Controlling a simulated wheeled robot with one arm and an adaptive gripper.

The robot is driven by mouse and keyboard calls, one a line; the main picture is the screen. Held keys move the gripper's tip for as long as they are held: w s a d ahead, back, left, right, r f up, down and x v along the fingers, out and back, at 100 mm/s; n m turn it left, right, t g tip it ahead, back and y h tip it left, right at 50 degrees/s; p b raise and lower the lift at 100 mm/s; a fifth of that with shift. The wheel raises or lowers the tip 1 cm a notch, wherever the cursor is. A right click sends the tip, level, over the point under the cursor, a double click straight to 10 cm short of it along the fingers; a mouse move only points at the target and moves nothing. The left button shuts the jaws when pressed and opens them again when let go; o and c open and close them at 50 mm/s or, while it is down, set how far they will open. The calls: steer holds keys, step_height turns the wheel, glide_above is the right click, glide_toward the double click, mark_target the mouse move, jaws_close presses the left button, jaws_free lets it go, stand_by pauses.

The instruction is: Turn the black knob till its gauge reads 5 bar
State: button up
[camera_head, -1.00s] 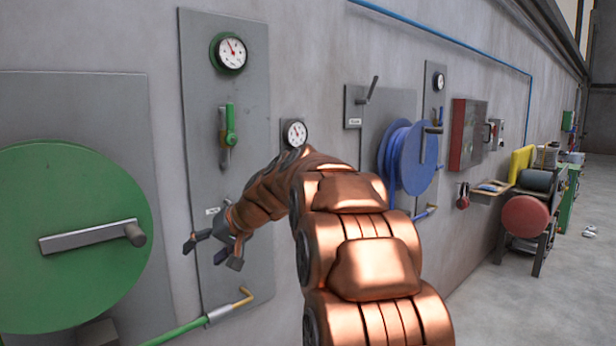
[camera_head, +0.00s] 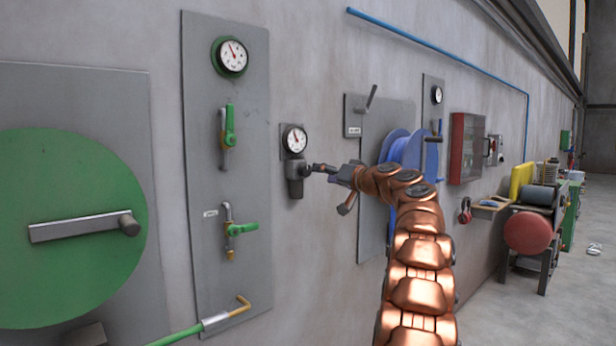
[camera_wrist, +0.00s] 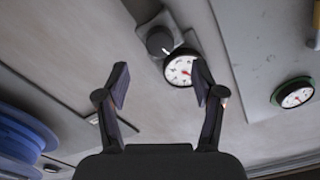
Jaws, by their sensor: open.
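The black knob (camera_wrist: 159,40) shows in the wrist view as a dark round cap on a grey mount, beyond and between the fingertips. In the head view the dark regulator body (camera_head: 295,183) hangs under its small white gauge (camera_head: 294,139); the knob is partly covered by a finger. The gauge also shows in the wrist view (camera_wrist: 180,70), partly behind the right finger; its reading is too small to tell. My gripper (camera_head: 328,188) is open and empty, just right of the regulator in the head view. Its fingers are spread in the wrist view (camera_wrist: 160,76), apparently without touching the knob.
Left of the regulator is a grey panel (camera_head: 257,120) with a larger green-rimmed gauge (camera_head: 231,56) and green-handled valves (camera_head: 240,229). A blue hose reel (camera_head: 400,147) is behind my arm.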

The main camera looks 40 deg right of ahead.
mark_target(308, 172)
steer(key=w+p, duration=0.4)
steer(key=w, duration=0.2)
steer(key=shift+w+d+r, duration=0.1)
steer(key=shift+w+d, duration=0.05)
steer(key=shift+w, duration=0.15)
steer(key=shift+w+f+p, duration=0.2)
steer(key=shift+w+p, duration=0.15)
steer(key=shift+w, duration=0.25)
steer(key=shift+c, duration=0.3)
steer(key=c, duration=1.1)
